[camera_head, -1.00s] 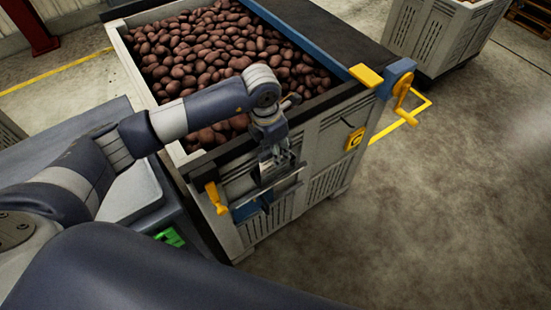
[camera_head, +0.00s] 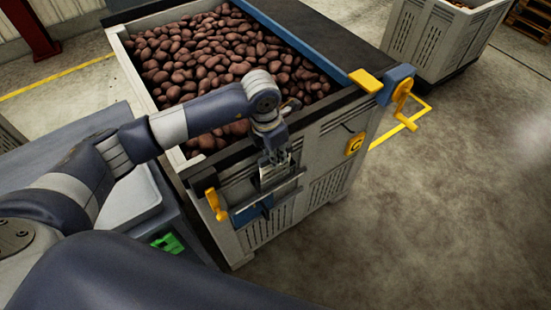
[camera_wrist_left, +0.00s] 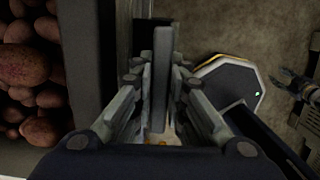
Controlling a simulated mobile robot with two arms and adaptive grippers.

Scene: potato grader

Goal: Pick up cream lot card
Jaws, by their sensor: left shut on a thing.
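My left gripper (camera_head: 270,168) hangs at the front face of the potato crate, just above a narrow ledge (camera_head: 262,198) there. Its fingers, also in the left wrist view (camera_wrist_left: 158,100), are closed on a thin flat upright piece (camera_wrist_left: 161,75), seen nearly edge-on and grey in the shade. I take it to be the cream lot card; its face does not show clearly. In the head view a pale plate-like patch (camera_head: 272,178) shows at the fingertips. What looks like my right gripper (camera_wrist_left: 300,87) is small and dark at the right of the left wrist view.
The crate (camera_head: 135,68) full of dark red potatoes (camera_head: 200,65) stands behind the gripper. A yellow handle (camera_head: 215,203) is left of the ledge, a yellow crank (camera_head: 402,95) at the right corner. Another crate (camera_head: 430,35) stands at the back right. The floor (camera_head: 460,180) at right is clear.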

